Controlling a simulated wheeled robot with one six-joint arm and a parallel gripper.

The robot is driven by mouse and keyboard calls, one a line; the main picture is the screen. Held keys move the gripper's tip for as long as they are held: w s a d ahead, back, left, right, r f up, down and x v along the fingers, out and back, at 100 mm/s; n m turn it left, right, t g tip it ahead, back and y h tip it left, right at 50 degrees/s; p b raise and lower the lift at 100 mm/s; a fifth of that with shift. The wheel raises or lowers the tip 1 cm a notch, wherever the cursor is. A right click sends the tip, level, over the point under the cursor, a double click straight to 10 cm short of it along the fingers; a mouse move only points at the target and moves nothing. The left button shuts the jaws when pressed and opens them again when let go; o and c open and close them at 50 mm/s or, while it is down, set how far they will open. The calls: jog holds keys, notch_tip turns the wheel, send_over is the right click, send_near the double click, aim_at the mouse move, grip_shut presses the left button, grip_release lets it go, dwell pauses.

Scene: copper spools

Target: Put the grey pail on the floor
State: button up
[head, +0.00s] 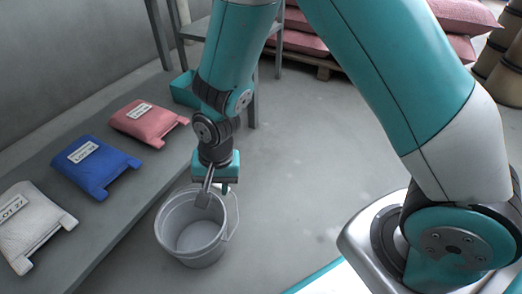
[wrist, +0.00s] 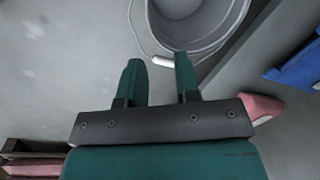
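The grey pail (head: 196,256) stands upright and looks empty; it appears to rest on the floor (head: 300,180) beside the bench. Its thin wire handle hangs down on the right side in the head view. My gripper (head: 214,194) points down over the pail's rim. In the wrist view the pail (wrist: 205,40) is at the top, and the handle's white grip (wrist: 162,60) lies near the tips of my gripper (wrist: 159,62). The fingers are apart with a clear gap and are not closed on the grip. Whether one finger touches it I cannot tell.
A grey bench (head: 110,215) along the left holds a white bag (head: 30,222), a blue bag (head: 95,165), a pink bag (head: 148,122) and a teal tray (head: 184,90). Pink sacks (head: 300,40) on a pallet stand behind. The floor between is clear.

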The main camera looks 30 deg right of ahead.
jog(key=s+d+r+n+y, duration=0.1)
jog(key=s+r+n, duration=0.5)
jog(key=r, duration=0.6)
jog(key=s+d+r+n+y, duration=0.1)
jog(key=s+d+r+n, duration=0.3)
jog(key=s+r, duration=0.5)
notch_tip(320, 180, up, 3)
jog(key=shift+s+f+n+y, duration=0.1)
jog(key=shift+s+n+y, duration=0.2)
jog(key=shift+n, duration=0.6)
